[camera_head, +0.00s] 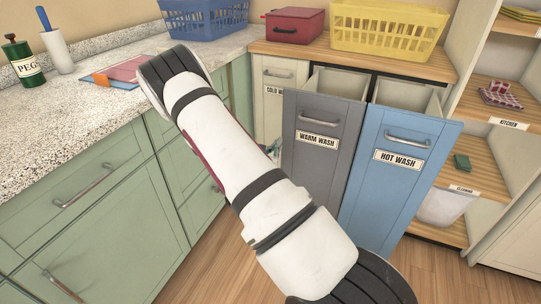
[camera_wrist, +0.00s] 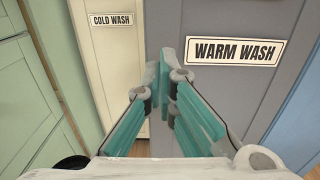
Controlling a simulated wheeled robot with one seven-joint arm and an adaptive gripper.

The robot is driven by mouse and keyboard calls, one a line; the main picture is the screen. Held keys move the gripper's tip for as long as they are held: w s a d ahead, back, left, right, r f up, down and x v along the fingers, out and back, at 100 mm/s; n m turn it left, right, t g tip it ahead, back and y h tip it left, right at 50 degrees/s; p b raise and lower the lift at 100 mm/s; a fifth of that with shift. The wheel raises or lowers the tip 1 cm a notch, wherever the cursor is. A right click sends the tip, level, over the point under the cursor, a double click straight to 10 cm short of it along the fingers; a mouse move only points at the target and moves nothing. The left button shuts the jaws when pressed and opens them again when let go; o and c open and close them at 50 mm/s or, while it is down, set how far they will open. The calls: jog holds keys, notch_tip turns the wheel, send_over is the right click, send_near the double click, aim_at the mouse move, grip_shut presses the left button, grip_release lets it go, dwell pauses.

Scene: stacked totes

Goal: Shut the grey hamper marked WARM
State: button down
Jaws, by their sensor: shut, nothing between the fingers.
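The grey hamper (camera_head: 318,172) marked WARM WASH is pulled out, its open top showing behind the grey front. In the wrist view its front (camera_wrist: 240,95) fills the right half, with the WARM WASH label (camera_wrist: 236,51) at upper right. My gripper (camera_wrist: 160,85) is shut and empty, with teal fingers together. Its tips appear in front of the left edge of the grey front, below and left of the label. I cannot tell whether they touch it. In the head view my arm hides most of the gripper.
The blue HOT WASH hamper (camera_head: 388,175) is also pulled out, on the right. The cream COLD WASH front (camera_head: 270,103) sits farther back on the left. Green cabinets (camera_head: 85,215) line the left side. A red box (camera_head: 294,25) and yellow basket (camera_head: 388,27) stand on the wooden top.

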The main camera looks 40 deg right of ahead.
aim_at(287, 130)
jog(key=b+x, duration=0.1)
jog(key=x, duration=0.6)
jog(key=shift+d, duration=0.25)
jog(key=shift+w, duration=0.1)
